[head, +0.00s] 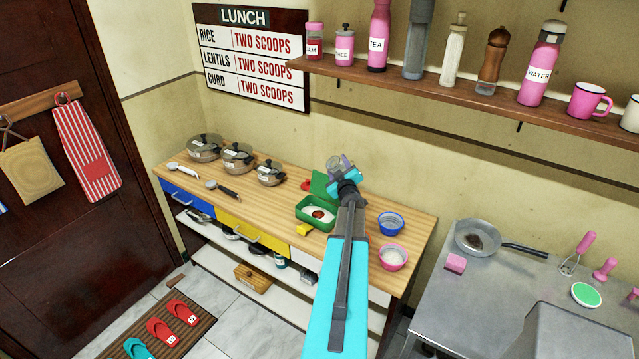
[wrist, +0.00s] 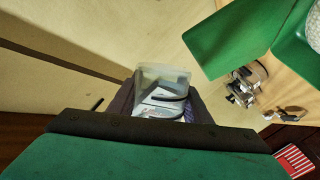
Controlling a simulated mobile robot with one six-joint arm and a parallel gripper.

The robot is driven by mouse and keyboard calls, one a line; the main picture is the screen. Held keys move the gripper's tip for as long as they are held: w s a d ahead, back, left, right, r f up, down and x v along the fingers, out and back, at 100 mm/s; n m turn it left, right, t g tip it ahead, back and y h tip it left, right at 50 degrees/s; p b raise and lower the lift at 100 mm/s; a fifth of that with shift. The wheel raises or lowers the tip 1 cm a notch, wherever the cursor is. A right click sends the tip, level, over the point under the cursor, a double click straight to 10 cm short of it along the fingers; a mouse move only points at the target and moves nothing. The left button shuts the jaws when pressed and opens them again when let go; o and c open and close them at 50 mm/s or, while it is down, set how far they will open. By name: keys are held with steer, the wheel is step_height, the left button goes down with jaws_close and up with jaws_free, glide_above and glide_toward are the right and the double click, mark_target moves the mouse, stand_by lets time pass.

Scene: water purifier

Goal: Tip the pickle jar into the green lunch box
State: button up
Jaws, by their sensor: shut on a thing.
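The green lunch box (head: 302,222) stands open on the wooden counter, with its lid raised at the back. It holds white food with a red-brown patch. Part of the box (wrist: 232,42) shows at the upper right of the wrist view, with white food at the corner. My gripper (head: 342,175) is above the counter, behind and to the right of the box. It is shut on a small clear jar, taken as the pickle jar (wrist: 162,76). The jar appears tilted in the head view (head: 335,162). Its label and contents cannot be made out.
Several steel pots (head: 237,158) stand at the counter's left. A blue bowl (head: 390,224) and a pink bowl (head: 393,257) stand right of my arm. A loaded wall shelf (head: 450,91) runs above.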

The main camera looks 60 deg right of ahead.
steer(key=shift+s+d+r+m, duration=0.25)
steer(key=shift+d+r+m, duration=0.1)
steer(key=shift+m, duration=0.35)
steer(key=m, duration=0.2)
steer(key=s+d+f+m+y, duration=0.1)
steer(key=shift+s+d+f+m, duration=0.1)
steer(key=shift+d+f+m, duration=0.1)
steer(key=shift+d+m, duration=0.15)
stand_by(0.4)
steer(key=shift+s+d+r+m+y, duration=0.2)
steer(key=shift+r+m+y, duration=0.1)
steer(key=shift+m+y, duration=0.3)
stand_by(0.4)
steer(key=shift+a, duration=0.1)
